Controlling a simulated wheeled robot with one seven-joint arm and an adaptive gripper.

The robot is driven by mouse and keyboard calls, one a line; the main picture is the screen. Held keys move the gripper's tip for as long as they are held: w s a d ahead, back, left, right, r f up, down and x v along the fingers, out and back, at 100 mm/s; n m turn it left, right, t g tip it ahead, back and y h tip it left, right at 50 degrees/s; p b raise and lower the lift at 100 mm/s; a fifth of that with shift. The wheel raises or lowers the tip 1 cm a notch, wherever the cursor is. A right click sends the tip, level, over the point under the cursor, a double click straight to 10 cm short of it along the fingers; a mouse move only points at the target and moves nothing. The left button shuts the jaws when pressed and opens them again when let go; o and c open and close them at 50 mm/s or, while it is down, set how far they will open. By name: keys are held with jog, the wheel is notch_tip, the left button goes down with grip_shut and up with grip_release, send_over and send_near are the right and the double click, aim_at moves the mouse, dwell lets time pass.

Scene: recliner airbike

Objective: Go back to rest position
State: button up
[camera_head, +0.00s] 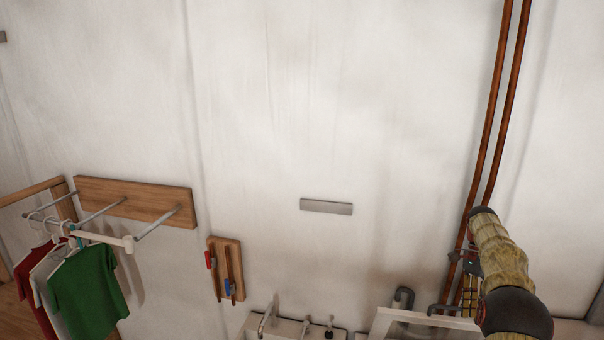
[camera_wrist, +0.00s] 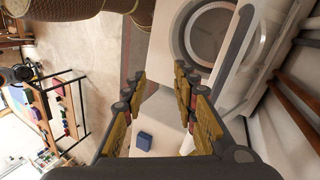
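My gripper (camera_wrist: 162,82) shows in the wrist view with its two yellow-padded fingers apart and nothing held between them. In the head view my arm reaches in at the lower right, and my gripper (camera_head: 468,285) is partly hidden behind it, in front of the copper pipes. A small blue block (camera_wrist: 144,140) shows between the fingers in the wrist view, on a pale surface beyond them and apart from the pads.
A white machine with a round door (camera_wrist: 212,33) lies beyond the fingertips. Copper pipes (camera_head: 498,105) run down the wall near my arm. Shirts (camera_head: 88,290) hang from a wooden rack (camera_head: 135,200) at left. A shelf of small objects (camera_wrist: 62,105) stands at left.

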notch_tip(320, 180, down, 6)
jog(key=s+a+n, duration=0.1)
jog(key=s+n, duration=0.1)
jog(key=n, duration=0.2)
jog(key=s+a+f+n+t+h+b, duration=0.15)
jog(key=s+a+n+t+b, duration=0.35)
jog(key=s+a+n+b, duration=0.85)
jog(key=s+a+f+t+b, duration=0.2)
jog(key=s+a+f+b, duration=0.3)
jog(key=s+a+b, duration=0.3)
jog(key=s+a+f+t+b, duration=0.3)
jog(key=s+a+f+b, duration=0.3)
jog(key=s+b, duration=0.5)
jog(key=s+a, duration=0.1)
jog(key=a, duration=0.1)
jog(key=shift+s+a+f, duration=0.2)
jog(key=shift+s+a, duration=0.15)
jog(key=shift+a, duration=0.05)
